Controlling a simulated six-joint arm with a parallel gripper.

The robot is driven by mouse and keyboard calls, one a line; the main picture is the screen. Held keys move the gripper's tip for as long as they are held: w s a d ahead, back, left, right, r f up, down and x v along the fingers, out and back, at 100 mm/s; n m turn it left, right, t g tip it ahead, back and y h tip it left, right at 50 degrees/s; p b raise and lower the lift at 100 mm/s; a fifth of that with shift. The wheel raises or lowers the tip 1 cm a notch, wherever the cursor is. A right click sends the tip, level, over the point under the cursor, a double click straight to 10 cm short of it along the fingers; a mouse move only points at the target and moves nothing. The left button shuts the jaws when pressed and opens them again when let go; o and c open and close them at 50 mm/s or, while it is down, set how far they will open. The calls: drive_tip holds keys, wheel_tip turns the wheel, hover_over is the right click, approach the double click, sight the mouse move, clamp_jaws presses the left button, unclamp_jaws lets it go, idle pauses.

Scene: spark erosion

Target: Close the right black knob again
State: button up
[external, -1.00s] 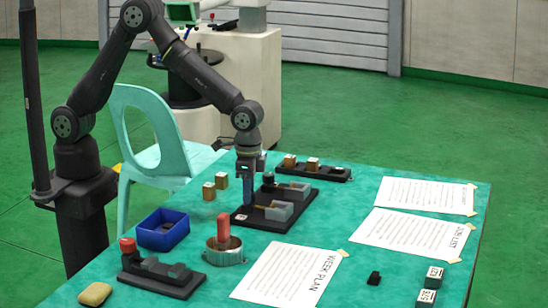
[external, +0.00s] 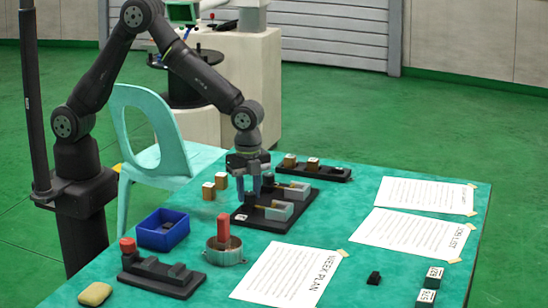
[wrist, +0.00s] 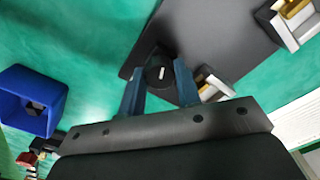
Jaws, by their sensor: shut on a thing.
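A black board (external: 252,221) with two stations stands on the green table. Each station has a grey clamp block: one nearer the camera (external: 279,210), one farther back (external: 295,190). My gripper (external: 254,193) points down at the board's left side and is shut on the nearer black knob. In the wrist view the black knob (wrist: 160,72), with a white mark on top, sits between my two blue fingers (wrist: 160,85). The fingers largely hide this knob in the external view. The other black knob (external: 268,179) stands free just behind my gripper.
Two small blocks (external: 215,186) stand left of my gripper. A blue bin (external: 163,230), a round metal dish with a red handle (external: 225,243) and a black fixture with a red knob (external: 160,274) are nearer the camera. Papers (external: 290,275) lie to the right.

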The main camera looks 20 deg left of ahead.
sight(249, 193)
drive_tip(key=m, duration=0.4)
drive_tip(key=shift+m, duration=2.2)
drive_tip(key=o, duration=1)
drive_tip(key=shift+c, duration=0.2)
drive_tip(key=shift+r, duration=0.1)
wheel_tip(249, 193, up, 17)
drive_tip(key=shift+r, duration=0.15)
